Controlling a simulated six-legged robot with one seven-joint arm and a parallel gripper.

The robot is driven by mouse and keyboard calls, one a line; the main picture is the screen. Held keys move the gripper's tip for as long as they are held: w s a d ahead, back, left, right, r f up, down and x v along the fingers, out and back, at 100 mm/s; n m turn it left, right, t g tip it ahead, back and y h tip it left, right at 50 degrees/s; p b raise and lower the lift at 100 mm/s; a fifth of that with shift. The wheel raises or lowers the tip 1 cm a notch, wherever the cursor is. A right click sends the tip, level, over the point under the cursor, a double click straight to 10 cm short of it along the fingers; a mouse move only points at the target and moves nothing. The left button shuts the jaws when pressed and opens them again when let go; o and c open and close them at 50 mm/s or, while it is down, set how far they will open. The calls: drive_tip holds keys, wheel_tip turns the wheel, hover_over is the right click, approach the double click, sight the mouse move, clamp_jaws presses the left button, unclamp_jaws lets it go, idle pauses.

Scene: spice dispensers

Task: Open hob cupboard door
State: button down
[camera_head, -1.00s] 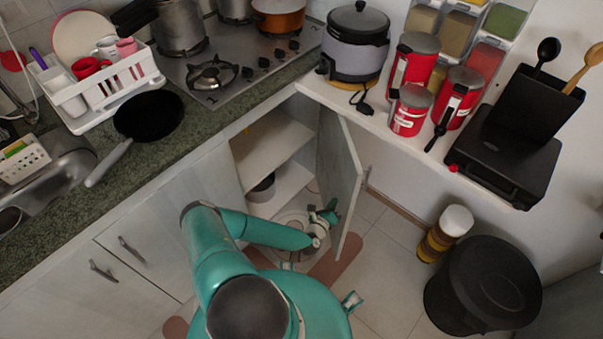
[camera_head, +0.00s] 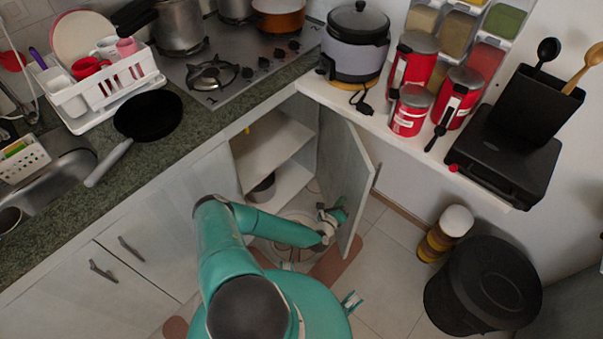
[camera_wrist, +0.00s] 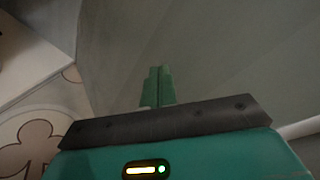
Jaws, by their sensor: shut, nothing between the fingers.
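The hob cupboard door (camera_head: 347,175) is a pale grey panel below the hob, swung well out from the cupboard front, with its handle (camera_head: 377,177) on the outer face near the free edge. The cupboard (camera_head: 272,160) shows pale shelves and a dark pot inside. My gripper (camera_head: 338,212) is at the lower part of the door, on its inner side. In the wrist view my gripper (camera_wrist: 158,72) has its green fingers together and empty, pointing at the grey door panel (camera_wrist: 210,60). Whether the fingertips touch the panel I cannot tell.
A black bin (camera_head: 483,287) and a bottle with a white cap (camera_head: 447,232) stand on the floor to the right. The white shelf (camera_head: 375,118) with a rice cooker (camera_head: 355,45) and red canisters overhangs beyond the door. Tiled floor lies between door and bin.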

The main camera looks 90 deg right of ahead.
sight(349, 203)
drive_tip(key=shift+s+d, duration=0.25)
drive_tip(key=shift+s, duration=0.8)
drive_tip(key=shift+s+d, duration=0.25)
drive_tip(key=shift+s, duration=0.85)
drive_tip(key=s+d, duration=0.3)
drive_tip(key=s, duration=0.3)
drive_tip(key=shift+s, duration=0.25)
drive_tip(key=shift+d, duration=0.1)
drive_tip(key=s+d, duration=0.4)
drive_tip(key=s, duration=0.2)
idle(1.4)
drive_tip(key=w+f+v, duration=0.1)
drive_tip(key=v, duration=0.8)
drive_tip(key=shift+a+f, duration=0.25)
idle(0.4)
drive_tip(key=shift+w, duration=0.1)
idle(0.4)
